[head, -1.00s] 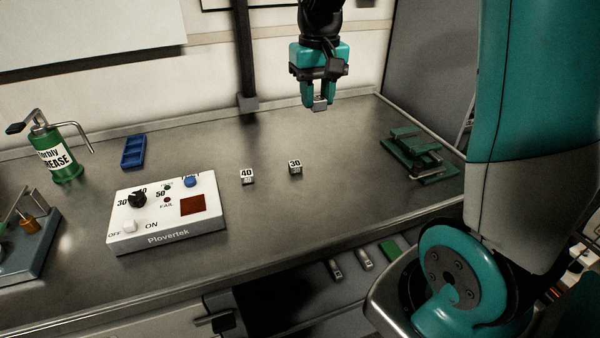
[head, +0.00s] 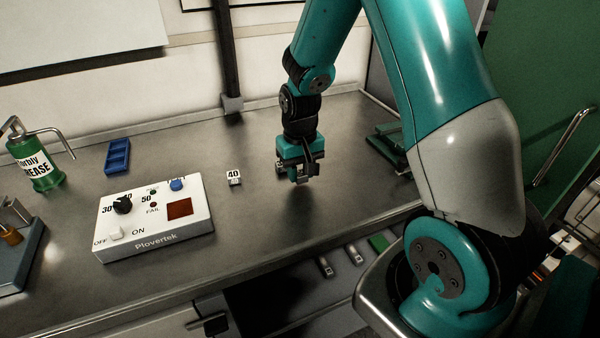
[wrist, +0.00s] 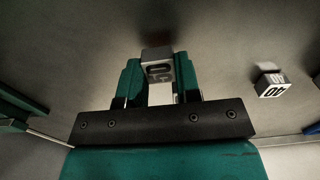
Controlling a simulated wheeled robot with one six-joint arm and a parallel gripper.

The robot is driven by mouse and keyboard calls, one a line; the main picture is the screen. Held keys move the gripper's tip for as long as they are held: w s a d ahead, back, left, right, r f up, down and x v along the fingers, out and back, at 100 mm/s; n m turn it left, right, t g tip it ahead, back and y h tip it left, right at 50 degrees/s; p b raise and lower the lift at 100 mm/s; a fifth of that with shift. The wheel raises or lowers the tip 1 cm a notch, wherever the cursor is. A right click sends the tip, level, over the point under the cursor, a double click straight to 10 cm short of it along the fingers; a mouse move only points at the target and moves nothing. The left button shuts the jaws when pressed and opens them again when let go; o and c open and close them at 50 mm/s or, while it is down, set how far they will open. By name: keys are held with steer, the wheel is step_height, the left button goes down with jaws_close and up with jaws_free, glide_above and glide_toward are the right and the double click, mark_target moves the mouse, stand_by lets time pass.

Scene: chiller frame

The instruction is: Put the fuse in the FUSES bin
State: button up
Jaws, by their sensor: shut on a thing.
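My gripper (head: 303,179) is low over the bench, right of the block marked 40 (head: 234,177). In the wrist view a small pale block with a dark top and an upside-down number (wrist: 159,68) sits between the fingers (wrist: 158,85), which are shut on it. The number is hard to read, perhaps 30. The 40 block also shows in the wrist view (wrist: 272,85), lying apart at the right. No label reading FUSES is legible. A blue compartment tray (head: 118,156) stands at the back left of the bench.
A white Plovertek tester (head: 155,218) and a green grease can (head: 38,165) stand left. A green fixture (head: 385,142) is at the right, partly behind my arm. Below the bench front, an open drawer area holds silver cylinders (head: 355,255). The bench middle is mostly clear.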

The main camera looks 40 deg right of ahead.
steer(key=shift+f, duration=0.45)
steer(key=shift+f, duration=0.15)
steer(key=o, duration=0.9)
